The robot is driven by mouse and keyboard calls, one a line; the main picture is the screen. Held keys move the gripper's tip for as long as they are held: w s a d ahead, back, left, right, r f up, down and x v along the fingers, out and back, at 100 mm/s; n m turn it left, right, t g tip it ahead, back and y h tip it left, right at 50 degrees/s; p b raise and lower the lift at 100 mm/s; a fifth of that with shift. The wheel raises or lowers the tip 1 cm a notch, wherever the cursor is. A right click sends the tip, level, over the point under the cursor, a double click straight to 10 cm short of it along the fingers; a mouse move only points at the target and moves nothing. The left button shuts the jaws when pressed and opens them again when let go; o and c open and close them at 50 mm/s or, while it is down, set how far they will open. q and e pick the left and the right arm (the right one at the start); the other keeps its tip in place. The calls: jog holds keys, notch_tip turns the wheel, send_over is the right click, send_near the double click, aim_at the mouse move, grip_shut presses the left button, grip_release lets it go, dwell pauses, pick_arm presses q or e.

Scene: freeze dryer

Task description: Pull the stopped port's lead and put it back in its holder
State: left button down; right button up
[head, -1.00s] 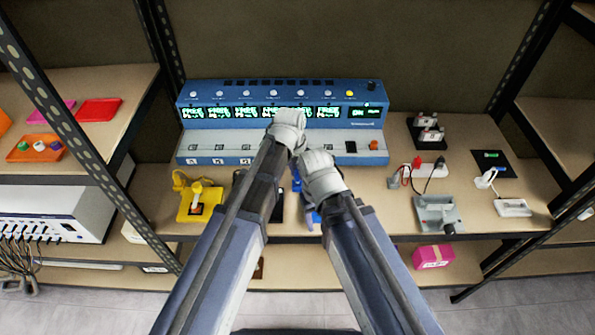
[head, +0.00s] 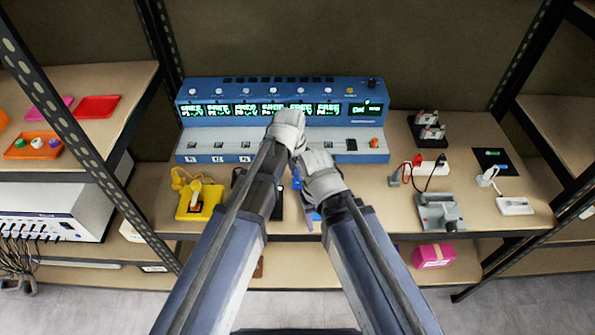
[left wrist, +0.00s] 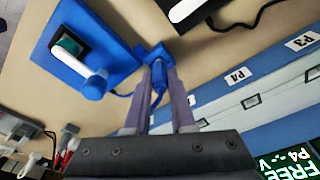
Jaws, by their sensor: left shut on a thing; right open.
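My left gripper (left wrist: 160,82) is shut on a blue lead plug (left wrist: 154,56) in the left wrist view. A blue cable runs from it towards a blue holder plate (left wrist: 62,22) with a dark green switch and a blue-and-white knob. The plug is in front of the port ledge (left wrist: 238,84), near the label P4, apart from it in this view. In the head view, my left gripper (head: 287,132) is over the machine's front and hides the plug. My right gripper (head: 322,180) is open, lower and to the right, over the blue holder (head: 314,216).
The blue freeze dryer console (head: 215,120) has a row of green-lettered screens; one in the wrist view reads FREE, P4. A yellow holder (head: 198,203) stands left. A grey device (head: 440,211) and white power strip (head: 429,168) stand right. Shelf posts flank the bench.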

pick_arm(q)
jog(key=shift+f+b, duration=0.55)
jog(key=shift+f, duration=0.1)
jog(key=c, duration=0.7)
grip_release()
jog(key=shift+r, duration=0.1)
notch_tip(320, 180, up, 8)
jog(key=s+p, duration=0.1)
jog(key=p, duration=0.7)
jog(key=s+a+n, duration=0.1)
jog(key=s+a, duration=0.1)
jog(key=s, duration=0.3)
jog(key=s+a+n+g+y, duration=0.1)
jog(key=s+a, duration=0.1)
jog(key=s, duration=0.3)
jog(key=s+a+y, duration=0.1)
jog(key=s+a, duration=0.1)
jog(key=s, duration=0.3)
jog(key=shift+s+f+n+g, duration=0.3)
jog(key=shift+n+g, duration=0.1)
